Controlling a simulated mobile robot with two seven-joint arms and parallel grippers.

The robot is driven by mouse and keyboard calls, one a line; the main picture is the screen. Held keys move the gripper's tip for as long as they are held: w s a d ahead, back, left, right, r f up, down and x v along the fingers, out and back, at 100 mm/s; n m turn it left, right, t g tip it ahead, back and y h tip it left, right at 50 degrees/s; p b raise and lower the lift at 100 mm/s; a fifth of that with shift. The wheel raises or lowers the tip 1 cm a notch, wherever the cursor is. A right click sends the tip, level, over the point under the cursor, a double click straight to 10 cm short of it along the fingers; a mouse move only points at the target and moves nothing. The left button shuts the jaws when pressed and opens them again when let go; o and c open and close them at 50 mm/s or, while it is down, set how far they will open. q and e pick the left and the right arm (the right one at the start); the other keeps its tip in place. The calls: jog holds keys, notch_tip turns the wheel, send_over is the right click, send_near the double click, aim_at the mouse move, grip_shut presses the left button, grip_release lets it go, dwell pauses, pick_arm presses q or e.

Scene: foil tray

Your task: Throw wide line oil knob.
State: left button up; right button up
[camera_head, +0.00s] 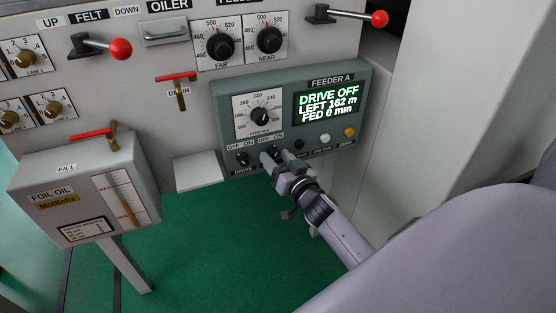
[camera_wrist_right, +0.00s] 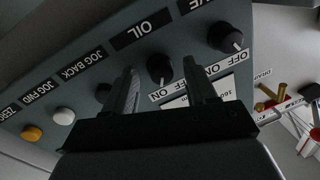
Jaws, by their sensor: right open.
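The oil knob (camera_head: 274,150) is a small black rotary knob on the front of the grey-green Feeder A box (camera_head: 222,97), below an OFF/ON label. In the right wrist view the oil knob (camera_wrist_right: 159,68) shows beside the OIL plate (camera_wrist_right: 143,28), and I cannot surely read its setting. My right gripper (camera_head: 275,160) is right at the knob. In the wrist view my right gripper (camera_wrist_right: 161,88) is open, its fingers on either side of the knob; contact is unclear. My left gripper is out of view.
The drive knob (camera_head: 243,159) sits just left of the oil knob. A black jog-back button (camera_wrist_right: 103,92) is close beside one finger. White (camera_head: 325,138) and amber (camera_head: 349,132) buttons lie further right. The display (camera_head: 329,102) reads DRIVE OFF. A foil oil tank (camera_head: 84,185) stands at left.

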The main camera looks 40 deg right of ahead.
jog(key=c, duration=1)
jog(key=shift+c, duration=0.2)
jog(key=shift+r+n+p, duration=0.2)
jog(key=shift+n+p, duration=0.6)
jog(key=shift+n, duration=0.2)
jog(key=n+p, duration=0.1)
jog(key=n, duration=0.2)
jog(key=shift+g+p, duration=0.3)
jog(key=shift+g, duration=0.1)
jog(key=n, duration=0.3)
jog(key=shift+n+g+h+p, duration=0.3)
jog(key=shift+h+p, duration=0.1)
jog(key=shift+n, duration=1.1)
